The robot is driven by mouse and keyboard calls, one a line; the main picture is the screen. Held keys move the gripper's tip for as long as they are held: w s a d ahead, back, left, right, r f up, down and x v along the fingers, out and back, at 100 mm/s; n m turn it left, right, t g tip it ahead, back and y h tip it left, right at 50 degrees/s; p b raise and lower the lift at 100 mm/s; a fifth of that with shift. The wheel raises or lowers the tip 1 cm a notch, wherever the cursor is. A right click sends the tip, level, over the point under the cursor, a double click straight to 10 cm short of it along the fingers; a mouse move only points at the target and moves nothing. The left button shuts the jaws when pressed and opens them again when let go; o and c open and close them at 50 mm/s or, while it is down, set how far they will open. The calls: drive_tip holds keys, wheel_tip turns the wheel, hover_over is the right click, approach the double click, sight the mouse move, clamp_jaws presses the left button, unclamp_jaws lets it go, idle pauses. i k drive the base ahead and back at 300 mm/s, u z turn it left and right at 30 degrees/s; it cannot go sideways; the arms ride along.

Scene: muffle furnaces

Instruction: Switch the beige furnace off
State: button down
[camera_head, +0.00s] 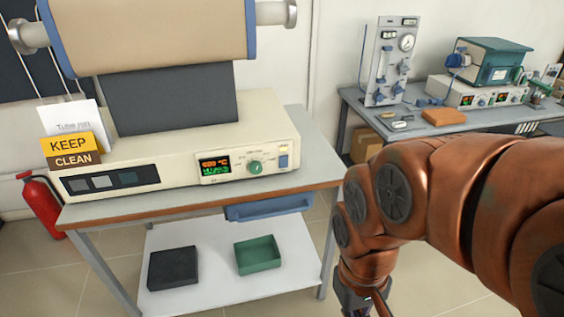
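The beige furnace (120,185) stands on a grey table at the left. It has a long beige base and a beige, blue-edged cylinder (150,32) above. On its front are a lit display (214,166) with orange and green characters, a green knob (255,168) and a small blue-and-cream switch (283,161) at the right end. The switch's position is too small to tell. My gripper (356,303) hangs at the bottom edge, below and right of the panel, apart from the furnace. It is mostly cut off, so its opening is hidden.
A "KEEP CLEAN" sign (72,150) stands at the furnace's left end. A blue drawer (268,207) is under the tabletop; a dark box (173,268) and green tray (257,255) lie below. A red extinguisher (42,203) stands left. A teal-topped device (492,62) is at back right.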

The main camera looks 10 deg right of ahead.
sight(283, 162)
drive_tip(key=u, duration=0.8)
drive_tip(key=k, duration=1)
drive_tip(key=u, duration=0.9)
drive_tip(key=k, duration=0.35)
drive_tip(key=u, duration=0.65)
drive_tip(key=i, duration=1.2)
drive_tip(key=z, duration=0.4)
drive_tip(key=i, duration=0.9)
drive_tip(key=z, duration=1.35)
drive_tip(key=i, duration=0.5)
drive_tip(key=z, duration=0.55)
